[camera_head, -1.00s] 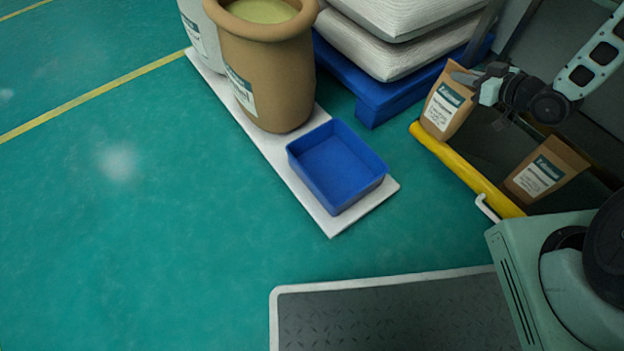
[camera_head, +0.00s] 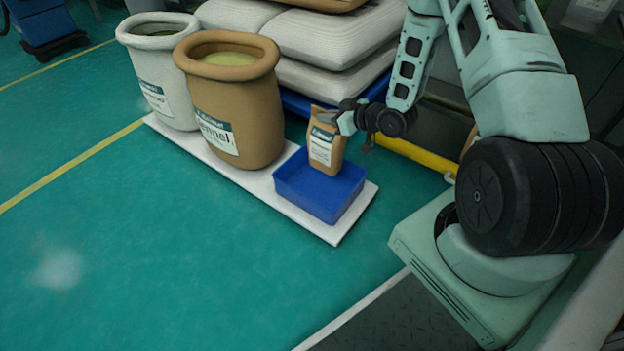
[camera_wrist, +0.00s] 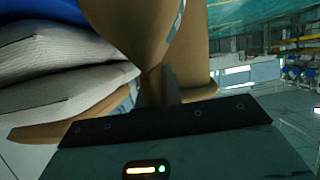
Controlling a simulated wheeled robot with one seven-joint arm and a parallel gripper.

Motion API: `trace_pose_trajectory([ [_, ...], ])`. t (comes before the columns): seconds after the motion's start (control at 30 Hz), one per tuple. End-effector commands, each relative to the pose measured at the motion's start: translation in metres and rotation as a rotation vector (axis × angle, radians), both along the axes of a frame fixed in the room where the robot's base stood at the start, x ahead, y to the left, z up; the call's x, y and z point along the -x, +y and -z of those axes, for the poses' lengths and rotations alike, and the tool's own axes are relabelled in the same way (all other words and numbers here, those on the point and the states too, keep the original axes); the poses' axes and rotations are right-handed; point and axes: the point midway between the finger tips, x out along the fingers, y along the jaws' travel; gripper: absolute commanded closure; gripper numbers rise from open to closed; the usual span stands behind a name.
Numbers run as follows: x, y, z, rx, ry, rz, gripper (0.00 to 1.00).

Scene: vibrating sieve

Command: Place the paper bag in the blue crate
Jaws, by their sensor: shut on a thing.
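The brown paper bag (camera_head: 323,150), with a white and teal label, hangs upright at the back part of the blue crate (camera_head: 308,196) in the head view. Its lower end overlaps the crate's interior; I cannot tell whether it touches the floor of the crate. My gripper (camera_head: 333,117) is shut on the top of the bag from the right. In the wrist view, brown surfaces fill the space close ahead of my gripper, and the fingertips are hard to make out.
The crate stands on a white board (camera_head: 338,232) on the green floor. A large tan open sack (camera_head: 238,118) and a white open sack (camera_head: 165,80) stand to its left. Stacked white sacks (camera_head: 330,45) are behind. A yellow rail (camera_head: 415,154) is to the right.

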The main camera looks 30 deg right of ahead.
Motion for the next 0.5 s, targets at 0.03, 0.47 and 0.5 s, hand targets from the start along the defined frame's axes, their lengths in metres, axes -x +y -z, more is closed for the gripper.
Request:
trace_pose_trajectory([
  [0.03, 0.000, 0.000, 0.009, -0.001, -0.001, 0.001, 1.00],
  [0.47, -0.001, 0.000, 0.066, 0.000, -0.003, 0.000, 1.00],
  [0.5, -0.001, 0.000, 0.071, 0.000, -0.002, 0.000, 1.00],
])
